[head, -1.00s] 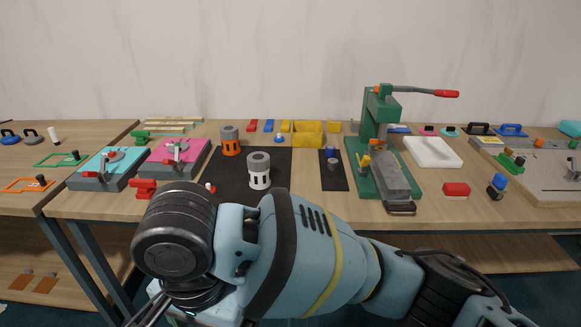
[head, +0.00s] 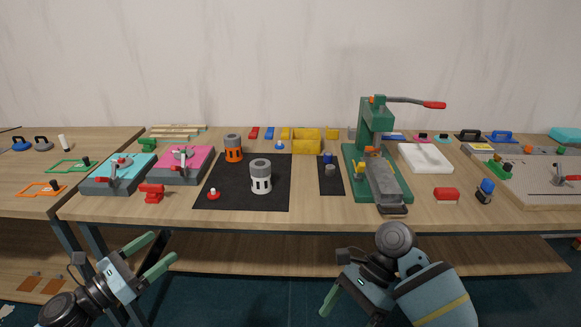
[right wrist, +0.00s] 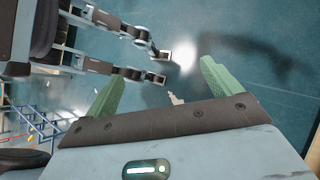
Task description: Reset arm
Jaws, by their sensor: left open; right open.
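My left gripper (head: 165,246) is at the lower left of the head view, in front of the workbench (head: 330,217) and below its top. Its two green fingers are apart with nothing between them. My right arm is folded at the lower right of the head view, also in front of the bench. One green finger of it shows there. In the right wrist view my right gripper (right wrist: 160,75) has both green fingers spread wide, empty, over the dark teal floor (right wrist: 250,60). Neither gripper touches anything on the bench.
The floor between my grippers is clear.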

